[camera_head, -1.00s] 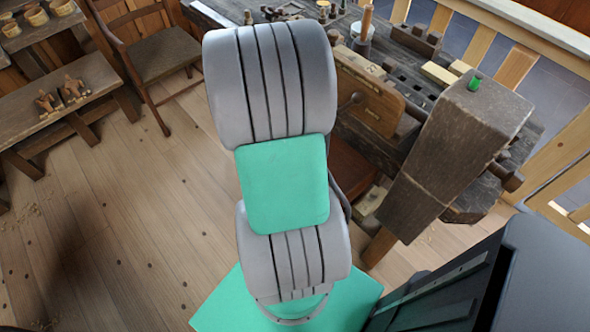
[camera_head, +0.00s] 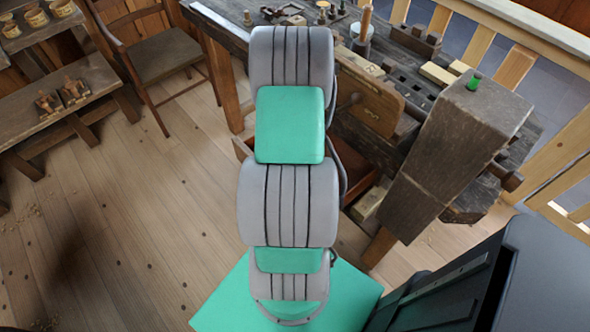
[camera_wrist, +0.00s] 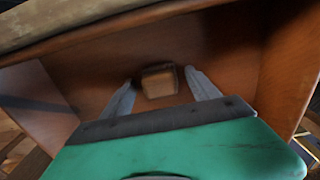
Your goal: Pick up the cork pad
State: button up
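In the wrist view a small square tan-and-brown piece, which looks like the cork pad (camera_wrist: 160,86), lies on a reddish-brown wooden surface inside a box-like space. My gripper (camera_wrist: 158,78) is open, with one grey finger to the left and one to the right of the piece in the picture. I cannot tell how far beyond the fingertips it lies, and nothing shows gripped. In the head view my arm hides the gripper and the pad.
Wooden walls (camera_wrist: 285,65) enclose the space, with a pale edge (camera_wrist: 90,20) across the top of the wrist view. In the head view a dark workbench (camera_head: 225,30) with tools stands behind my arm. A chair (camera_head: 160,65) and low bench (camera_head: 50,100) stand left; floor between is clear.

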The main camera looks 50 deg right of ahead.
jog(key=c, duration=1.3)
jog(key=shift+r, duration=0.15)
jog(key=shift+r, duration=0.25)
notch_tip(320, 180, up, 3)
jog(key=shift+s, duration=0.1)
jog(key=s+a+r, duration=0.1)
jog(key=s+r, duration=0.2)
jog(key=s, duration=0.1)
jog(key=s+a+r, duration=0.1)
jog(key=s+r, duration=0.2)
jog(key=s, duration=0.2)
jog(key=s+a+r, duration=0.1)
jog(key=s+r, duration=0.2)
jog(key=s, duration=0.1)
jog(key=shift+s+r, duration=0.15)
jog(key=shift+s, duration=0.1)
